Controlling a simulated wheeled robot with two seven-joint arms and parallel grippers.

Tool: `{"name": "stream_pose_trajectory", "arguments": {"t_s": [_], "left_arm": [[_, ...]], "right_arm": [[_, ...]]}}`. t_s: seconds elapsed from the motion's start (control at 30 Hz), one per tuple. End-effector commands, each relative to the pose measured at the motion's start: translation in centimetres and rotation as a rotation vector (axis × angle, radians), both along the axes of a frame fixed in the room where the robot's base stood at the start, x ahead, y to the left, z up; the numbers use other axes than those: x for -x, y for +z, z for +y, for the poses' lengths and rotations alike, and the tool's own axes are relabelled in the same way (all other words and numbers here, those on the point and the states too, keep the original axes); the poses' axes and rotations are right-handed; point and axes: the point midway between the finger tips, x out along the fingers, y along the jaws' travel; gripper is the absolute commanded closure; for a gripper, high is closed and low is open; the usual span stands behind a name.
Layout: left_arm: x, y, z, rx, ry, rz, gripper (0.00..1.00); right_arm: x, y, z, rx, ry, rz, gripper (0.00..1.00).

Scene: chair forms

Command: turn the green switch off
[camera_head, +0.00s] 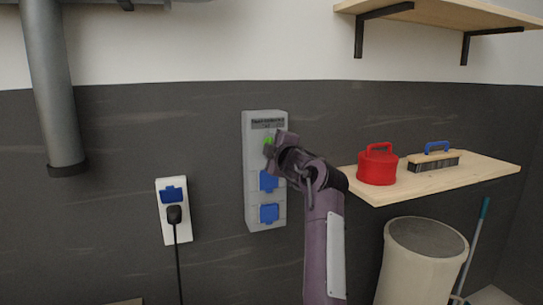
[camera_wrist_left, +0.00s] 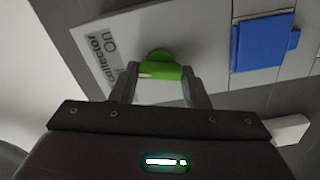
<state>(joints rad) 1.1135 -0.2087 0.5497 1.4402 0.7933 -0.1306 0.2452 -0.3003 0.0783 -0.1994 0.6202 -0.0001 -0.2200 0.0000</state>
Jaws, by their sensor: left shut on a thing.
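The green switch (camera_wrist_left: 160,67) is a small rounded knob on the grey-white wall box (camera_head: 262,207). In the head view a sliver of the switch (camera_head: 267,142) shows at the upper part of the box, mostly hidden by my gripper. My left gripper (camera_head: 272,151) reaches the box from the lower right. In the left wrist view my left gripper (camera_wrist_left: 160,78) has one finger on each side of the switch and is shut on it. Printed text with "On" shows beside the switch. My right gripper is not in view.
Blue socket covers (camera_head: 269,213) sit below the switch on the box. A white socket with a black plug (camera_head: 174,214) is at the left. A wooden shelf (camera_head: 480,175) at the right holds a red container (camera_head: 377,166) and a brush (camera_head: 433,159). A bin (camera_head: 402,270) stands below.

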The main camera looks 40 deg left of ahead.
Motion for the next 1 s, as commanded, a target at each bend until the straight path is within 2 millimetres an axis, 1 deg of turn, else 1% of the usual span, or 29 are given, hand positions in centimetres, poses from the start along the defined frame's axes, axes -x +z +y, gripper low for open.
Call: {"name": "stream_pose_trajectory", "arguments": {"t_s": [0.03,0.1,0.4,0.63,1.0], "left_arm": [[0.0,-0.5,0.0,0.022,-0.001,-0.035,0.81],[0.0,-0.5,0.0,0.046,0.000,-0.082,0.81],[0.0,-0.5,0.0,0.124,0.000,-0.228,0.81],[0.0,-0.5,0.0,0.149,0.002,-0.275,0.81],[0.0,-0.5,0.0,0.156,0.002,-0.286,0.81]], "right_arm": [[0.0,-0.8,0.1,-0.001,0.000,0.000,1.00],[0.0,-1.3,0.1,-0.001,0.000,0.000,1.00],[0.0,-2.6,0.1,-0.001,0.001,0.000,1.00],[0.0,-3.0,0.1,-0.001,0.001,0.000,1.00],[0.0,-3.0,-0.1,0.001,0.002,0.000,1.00]]}}
